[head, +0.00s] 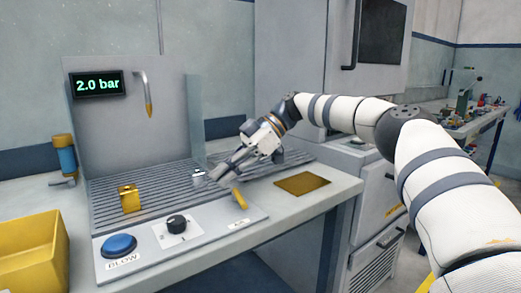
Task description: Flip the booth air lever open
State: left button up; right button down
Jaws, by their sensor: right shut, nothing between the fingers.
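The booth air lever (240,199) is a short yellow handle at the right end of the booth's front panel, above a small label that seems to read AIR. It leans back and slightly left. My right gripper (223,174) comes in from the right with its fingers shut and empty. The fingertips are just above and behind the lever; I cannot tell whether they touch it. The booth display (97,84) reads 2.0 bar. My left gripper is not in view.
The front panel (210,227) also carries a blue BLOW button (118,245) and a black knob (177,223). A gold block (129,199) stands on the slatted grate. A nozzle (148,95) hangs above. A yellow bin (30,255) is at left, a gold plate (302,184) at right.

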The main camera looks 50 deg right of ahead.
jog(key=b+v, duration=0.1)
jog(key=v, duration=0.8)
jog(key=shift+s+d, duration=0.3)
jog(key=shift+d, duration=0.05)
jog(key=shift+f, duration=0.15)
